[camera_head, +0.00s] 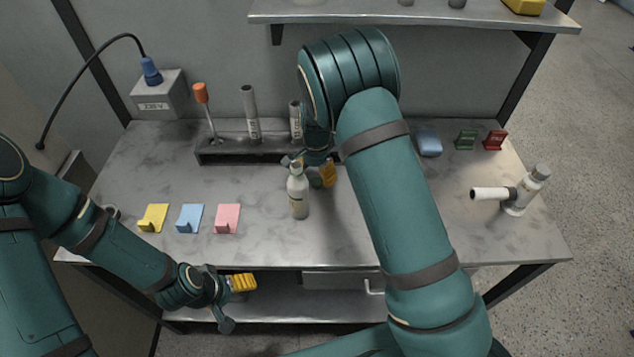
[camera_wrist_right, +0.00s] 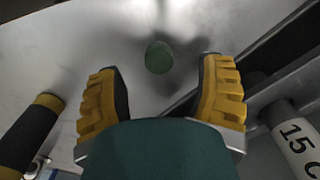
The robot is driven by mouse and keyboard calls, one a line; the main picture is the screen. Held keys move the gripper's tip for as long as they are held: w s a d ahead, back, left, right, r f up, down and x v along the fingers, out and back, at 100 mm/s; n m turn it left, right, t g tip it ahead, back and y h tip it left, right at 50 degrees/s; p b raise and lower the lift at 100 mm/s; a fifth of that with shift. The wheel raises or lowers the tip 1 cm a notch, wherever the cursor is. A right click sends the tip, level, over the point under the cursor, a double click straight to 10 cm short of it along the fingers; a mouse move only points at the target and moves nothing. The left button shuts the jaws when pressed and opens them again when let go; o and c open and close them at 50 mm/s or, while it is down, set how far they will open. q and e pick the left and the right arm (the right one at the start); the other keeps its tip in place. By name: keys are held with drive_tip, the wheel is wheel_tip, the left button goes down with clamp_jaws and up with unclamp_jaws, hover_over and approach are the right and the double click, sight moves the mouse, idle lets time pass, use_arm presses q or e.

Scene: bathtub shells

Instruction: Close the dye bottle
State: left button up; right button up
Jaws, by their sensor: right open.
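A white bottle (camera_head: 298,196) with a narrow greyish top stands upright near the middle of the table. My right gripper (camera_head: 312,170) is just behind and right of its top, pointing down, partly hidden by my own arm. In the right wrist view my right gripper (camera_wrist_right: 160,95) is open, with its two yellow-padded fingers apart. A round dark green thing (camera_wrist_right: 158,57), perhaps a cap, shows beyond the fingertips, between them; it does not look gripped. My left gripper (camera_head: 236,290) is in front of the table's front edge; its jaw opening is unclear.
A dark rack (camera_head: 235,155) with an orange-topped tool and grey tubes stands behind the bottle. Yellow (camera_head: 153,218), blue (camera_head: 190,218) and pink (camera_head: 227,218) holders lie front left. A bottle-like object with a sideways white tube (camera_head: 492,194) stands at right. A shelf (camera_head: 420,18) hangs above the back.

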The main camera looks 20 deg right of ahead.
sight(317, 181)
wheel_tip(317, 181, down, 4)
drive_tip(key=shift+d+r, duration=0.1)
drive_tip(key=shift+r, duration=0.05)
drive_tip(key=shift+r, duration=0.1)
drive_tip(key=c, duration=0.8)
drive_tip(key=shift+c, duration=0.2)
